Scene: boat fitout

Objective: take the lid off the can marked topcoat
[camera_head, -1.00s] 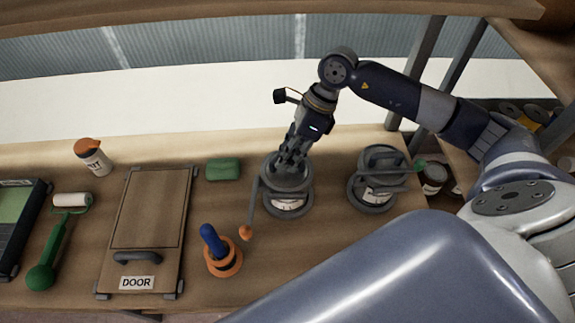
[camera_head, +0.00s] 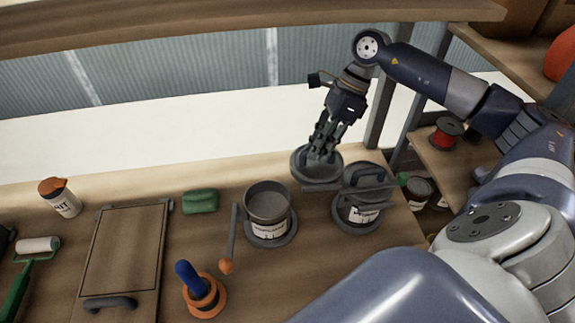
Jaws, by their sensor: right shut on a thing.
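My right gripper (camera_head: 321,150) is shut on a round grey lid (camera_head: 306,168) and holds it raised, to the upper right of an open grey can (camera_head: 268,208). The can stands upright on the bench with its dark inside showing. Its white label is too small to read. A second grey can (camera_head: 362,212) stands to the right, with a lid and raised handle on top; its label is also unreadable. The held lid is close to this second can's left side; I cannot tell whether they touch. My left gripper is not in view.
A stick with an orange knob (camera_head: 227,266) lies left of the open can. An orange ring with a blue handle (camera_head: 189,278), a green block (camera_head: 200,201), a wooden door panel (camera_head: 125,250) and a white bottle (camera_head: 66,203) are further left. Shelves stand at right.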

